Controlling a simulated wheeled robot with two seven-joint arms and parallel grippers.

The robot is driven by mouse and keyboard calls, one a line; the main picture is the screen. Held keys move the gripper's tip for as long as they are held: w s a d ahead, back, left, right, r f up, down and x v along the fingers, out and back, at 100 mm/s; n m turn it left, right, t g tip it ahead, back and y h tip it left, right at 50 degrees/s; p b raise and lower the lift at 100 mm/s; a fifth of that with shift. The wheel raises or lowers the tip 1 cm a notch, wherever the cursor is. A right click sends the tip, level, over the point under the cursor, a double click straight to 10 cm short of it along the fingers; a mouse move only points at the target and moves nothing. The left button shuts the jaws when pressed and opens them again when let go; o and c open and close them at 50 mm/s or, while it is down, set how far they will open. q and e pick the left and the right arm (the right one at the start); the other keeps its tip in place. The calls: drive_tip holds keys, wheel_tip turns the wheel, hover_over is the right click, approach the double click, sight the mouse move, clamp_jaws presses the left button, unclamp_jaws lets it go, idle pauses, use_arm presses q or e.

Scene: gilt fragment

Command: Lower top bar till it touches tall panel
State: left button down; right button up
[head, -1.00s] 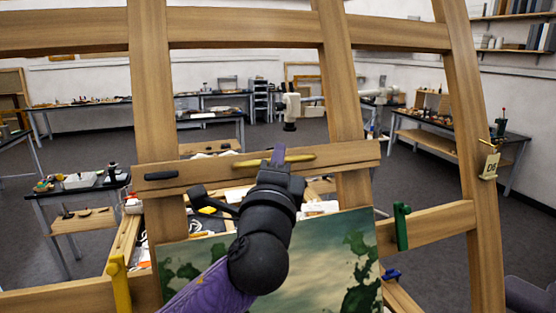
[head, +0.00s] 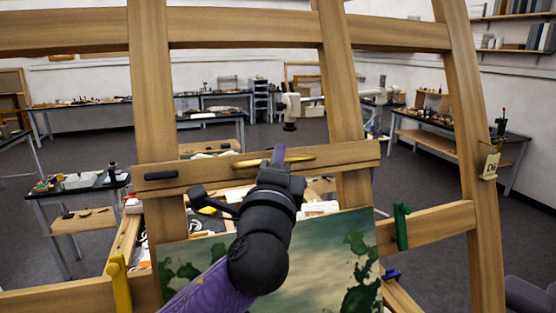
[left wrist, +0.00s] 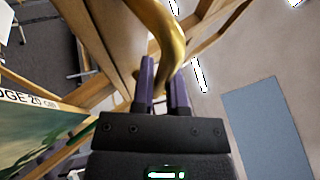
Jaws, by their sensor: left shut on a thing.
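The top bar (head: 348,158) is a wooden crosspiece on the easel, with a brass handle (head: 302,159) on its front. The tall panel (head: 325,262), painted in cloudy green and cream, stands below it. A gap shows between the bar's lower edge and the panel's top edge at the right. My left gripper (head: 277,156) is shut on the brass handle. In the left wrist view its purple fingers (left wrist: 164,82) are at the curved handle (left wrist: 160,25). My arm hides part of the panel and bar. My right gripper is out of view.
Wooden easel uprights (head: 150,80) and an upper beam (head: 240,28) frame the work. A green clamp (head: 402,226) sits right of the panel and a yellow one (head: 120,285) left. A tag (head: 489,166) hangs on the right post. Benches stand behind.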

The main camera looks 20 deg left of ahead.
use_arm(q)
drive_tip(key=shift+f, duration=0.15)
wheel_tip(320, 180, down, 8)
drive_tip(key=s+d+b, duration=0.2)
drive_tip(key=b, duration=0.3)
drive_tip(key=shift+s+r, duration=0.2)
drive_tip(key=shift+s, duration=0.2)
drive_tip(key=c, duration=0.9)
unclamp_jaws()
drive_tip(key=shift+s+b, duration=0.1)
drive_tip(key=shift+b, duration=0.2)
drive_tip(key=v, duration=0.9)
drive_tip(key=shift+s, duration=0.35)
